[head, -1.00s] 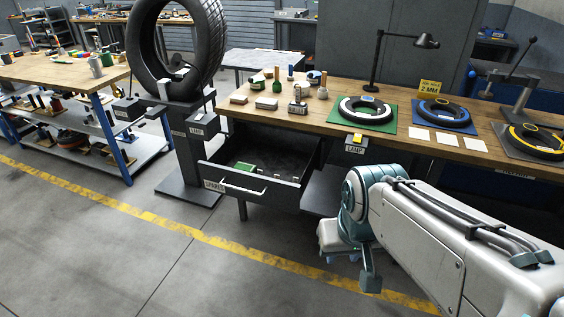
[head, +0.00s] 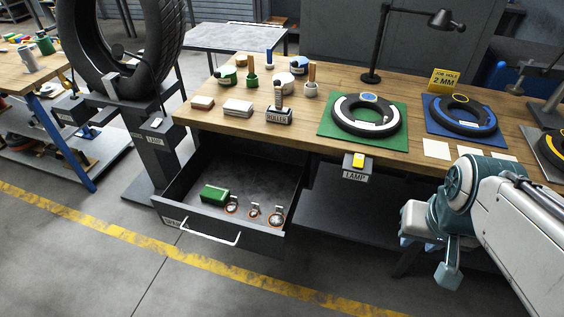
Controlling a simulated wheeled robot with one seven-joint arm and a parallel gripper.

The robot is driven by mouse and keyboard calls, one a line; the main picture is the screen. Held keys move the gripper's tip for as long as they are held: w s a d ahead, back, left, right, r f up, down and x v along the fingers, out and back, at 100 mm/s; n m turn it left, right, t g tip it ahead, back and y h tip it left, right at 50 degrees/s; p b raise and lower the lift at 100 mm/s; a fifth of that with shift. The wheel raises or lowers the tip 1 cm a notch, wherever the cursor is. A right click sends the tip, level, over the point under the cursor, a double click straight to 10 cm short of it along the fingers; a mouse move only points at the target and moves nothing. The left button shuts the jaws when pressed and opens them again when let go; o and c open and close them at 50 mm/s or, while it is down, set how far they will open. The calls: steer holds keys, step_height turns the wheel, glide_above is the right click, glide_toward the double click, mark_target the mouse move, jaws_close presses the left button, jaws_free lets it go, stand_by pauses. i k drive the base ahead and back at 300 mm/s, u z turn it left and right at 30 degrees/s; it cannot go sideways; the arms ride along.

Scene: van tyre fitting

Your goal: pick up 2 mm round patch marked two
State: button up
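Three small round pieces with orange rims lie in a row in the open drawer (head: 172,196). They are the left one (head: 231,205), the middle one (head: 254,211) and the right one (head: 277,216). Each has a pale top, and any marks are too small to read, so I cannot tell which one is marked two. My gripper (head: 420,241) is at the right, in front of the bench and well apart from the drawer. It is partly hidden by my arm, and its fingers do not show clearly.
A green box (head: 214,193) lies in the drawer left of the round pieces. Above are the wooden bench (head: 330,74), a roller block (head: 279,115), a tyre on a green mat (head: 326,128), a "2 MM" sign (head: 443,80) and a lamp box (head: 354,167). A tyre stand (head: 152,150) is at left.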

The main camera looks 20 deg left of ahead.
mark_target(254, 213)
steer(key=u, duration=0.5)
steer(key=i, duration=1)
steer(key=u, duration=0.7)
